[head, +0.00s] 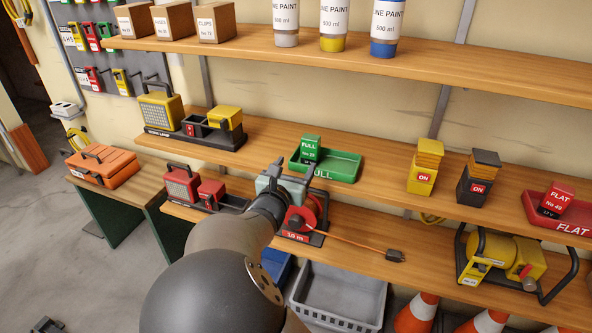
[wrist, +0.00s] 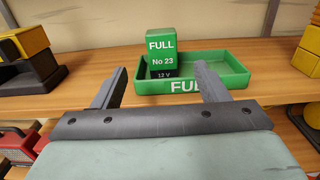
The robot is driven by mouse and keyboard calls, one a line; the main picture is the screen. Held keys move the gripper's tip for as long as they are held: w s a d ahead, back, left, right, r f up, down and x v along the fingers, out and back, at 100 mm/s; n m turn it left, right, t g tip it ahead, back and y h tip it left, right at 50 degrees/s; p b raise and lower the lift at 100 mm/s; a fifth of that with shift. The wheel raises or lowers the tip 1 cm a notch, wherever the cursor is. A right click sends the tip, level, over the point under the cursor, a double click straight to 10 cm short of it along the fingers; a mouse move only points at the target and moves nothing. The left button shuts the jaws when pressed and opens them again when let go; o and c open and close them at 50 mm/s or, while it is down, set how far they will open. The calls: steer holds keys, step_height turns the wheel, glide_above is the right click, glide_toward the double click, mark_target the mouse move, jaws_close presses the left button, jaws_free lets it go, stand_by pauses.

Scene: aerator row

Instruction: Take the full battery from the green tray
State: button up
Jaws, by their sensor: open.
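The full battery (head: 310,148) is a green block with a dark lower part, labelled FULL, No 23, 12 V. It stands upright at the left end of the green tray (head: 345,170) on the middle shelf. In the wrist view the battery (wrist: 159,52) stands between my finger lines, farther off, with the green tray (wrist: 232,75) reaching right. My gripper (head: 292,167) is open and empty, just in front of the tray. In the wrist view my gripper (wrist: 160,85) shows both fingers apart, with the right finger covering part of the tray front.
On the same shelf stand a yellow lamp (head: 160,110) at left, yellow (head: 424,165) and black (head: 478,175) ON units at right, and a red FLAT tray (head: 540,205) with a red battery (head: 557,197). The upper shelf (head: 450,65) hangs above. A red cable reel (head: 305,215) sits below.

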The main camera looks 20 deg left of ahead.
mark_target(309, 145)
steer(key=shift+w+d+b, duration=0.1)
steer(key=shift+w+b, duration=0.6)
steer(key=shift+w, duration=5.6)
steer(key=c, duration=1.1)
steer(key=shift+r, duration=0.1)
steer(key=shift+r+p, duration=1.9)
steer(key=shift+r, duration=0.95)
steer(key=shift+s, duration=0.15)
